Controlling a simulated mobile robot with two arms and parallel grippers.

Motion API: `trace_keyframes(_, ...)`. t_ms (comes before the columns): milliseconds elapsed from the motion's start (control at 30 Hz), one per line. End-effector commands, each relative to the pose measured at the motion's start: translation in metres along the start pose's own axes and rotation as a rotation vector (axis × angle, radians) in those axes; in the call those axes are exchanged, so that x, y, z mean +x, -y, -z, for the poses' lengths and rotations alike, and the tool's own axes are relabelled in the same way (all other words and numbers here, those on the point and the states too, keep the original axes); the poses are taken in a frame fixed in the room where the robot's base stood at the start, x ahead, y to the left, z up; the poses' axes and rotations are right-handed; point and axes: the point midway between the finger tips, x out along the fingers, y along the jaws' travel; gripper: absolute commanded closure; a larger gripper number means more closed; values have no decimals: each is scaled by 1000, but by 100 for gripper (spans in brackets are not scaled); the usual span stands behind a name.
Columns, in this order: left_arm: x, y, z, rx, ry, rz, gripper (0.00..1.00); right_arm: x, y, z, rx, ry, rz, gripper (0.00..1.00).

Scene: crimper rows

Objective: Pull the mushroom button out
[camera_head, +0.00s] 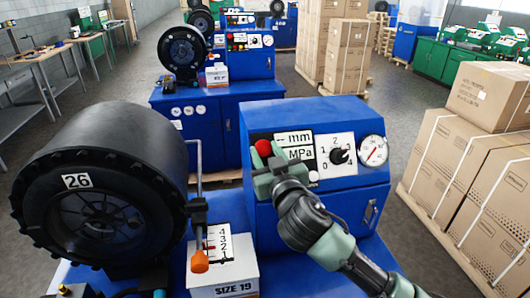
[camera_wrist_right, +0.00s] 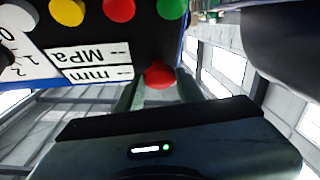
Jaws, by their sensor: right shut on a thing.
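The red mushroom button (camera_head: 263,147) is on the left of the blue machine's control panel, beside the mm display. My right gripper (camera_head: 267,163) reaches it from the front with its fingers on either side. In the right wrist view the red button (camera_wrist_right: 160,73) sits between the two fingertips, and the gripper is shut on it. The button's stem is hidden, so I cannot tell how far out it stands. My left gripper is not in view.
The panel has mm and MPa displays (camera_head: 295,146), a selector dial (camera_head: 340,155) and a gauge (camera_head: 373,150). Yellow (camera_wrist_right: 68,12), red (camera_wrist_right: 118,9) and green (camera_wrist_right: 172,8) buttons are close by. A large black crimper head (camera_head: 100,190) stands left; cartons (camera_head: 460,180) stand right.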

Motion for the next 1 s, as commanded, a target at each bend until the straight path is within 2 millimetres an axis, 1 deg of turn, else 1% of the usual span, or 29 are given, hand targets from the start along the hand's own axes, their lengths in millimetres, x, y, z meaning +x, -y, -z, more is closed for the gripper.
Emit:
trace_keyframes(67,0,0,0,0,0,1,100,0,0,1,0,-2,1,100)
trace_keyframes(100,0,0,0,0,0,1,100,0,0,1,0,-2,1,55)
trace_keyframes(133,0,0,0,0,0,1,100,0,0,1,0,-2,1,46)
trace_keyframes(167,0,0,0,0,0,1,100,0,0,1,0,-2,1,41)
trace_keyframes(467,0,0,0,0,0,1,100,0,0,0,0,-2,1,41)
trace_keyframes(567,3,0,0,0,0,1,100,-6,1,-1,1,-2,2,41)
trace_keyframes(667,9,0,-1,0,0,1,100,-18,1,-2,2,-3,3,41)
trace_keyframes(900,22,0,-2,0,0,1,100,-59,1,-2,2,-4,2,41)
trace_keyframes(1000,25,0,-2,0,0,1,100,-71,1,-1,1,-4,2,41)
